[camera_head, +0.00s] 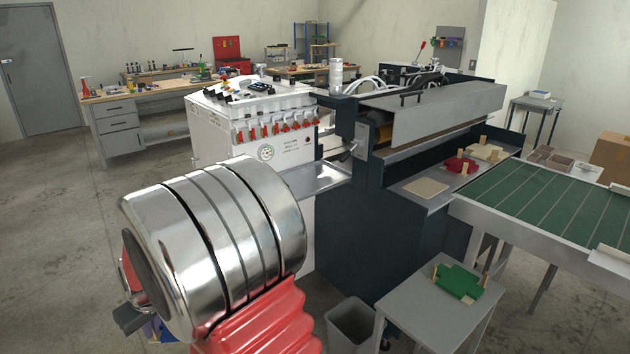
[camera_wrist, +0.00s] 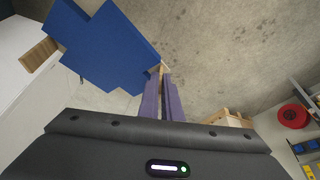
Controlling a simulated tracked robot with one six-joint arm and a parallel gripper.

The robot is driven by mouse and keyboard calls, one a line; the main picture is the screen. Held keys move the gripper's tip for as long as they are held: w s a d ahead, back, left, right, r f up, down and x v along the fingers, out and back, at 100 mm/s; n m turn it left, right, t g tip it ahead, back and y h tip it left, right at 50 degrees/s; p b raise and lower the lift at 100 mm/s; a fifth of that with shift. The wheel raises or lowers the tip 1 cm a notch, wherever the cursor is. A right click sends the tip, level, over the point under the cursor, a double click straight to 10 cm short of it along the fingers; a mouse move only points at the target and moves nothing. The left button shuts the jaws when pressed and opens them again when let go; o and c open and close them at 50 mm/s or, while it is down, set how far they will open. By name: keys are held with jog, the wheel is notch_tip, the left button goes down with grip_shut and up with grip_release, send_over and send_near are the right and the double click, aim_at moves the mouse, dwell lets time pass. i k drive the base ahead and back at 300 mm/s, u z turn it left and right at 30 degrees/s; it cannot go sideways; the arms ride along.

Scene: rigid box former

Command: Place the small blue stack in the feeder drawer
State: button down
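The small blue stack (camera_wrist: 100,45) is a flat, notched blue piece with wooden pegs, in the upper left of the wrist view. My gripper (camera_wrist: 162,75) has its purple fingers close together at the stack's right edge, with a wooden peg tip between them. It appears shut on that peg, with the stack hanging off to the left. In the head view my arm hides most of the gripper and the stack; only a bit of blue shows at the lower left. A metal tray (camera_head: 322,178) juts from the machine; I cannot tell whether it is the feeder drawer.
A green stack (camera_head: 460,280) lies on a small grey table (camera_head: 420,309) at the lower right. Red and beige stacks lie on the machine's shelf (camera_head: 440,200). A grey bin (camera_head: 350,325) stands by the table. A green conveyor (camera_head: 540,200) extends right. Open floor lies left.

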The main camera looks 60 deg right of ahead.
aim_at(312, 178)
jog(key=z, duration=1)
jog(key=i, duration=1)
jog(key=z, duration=0.15)
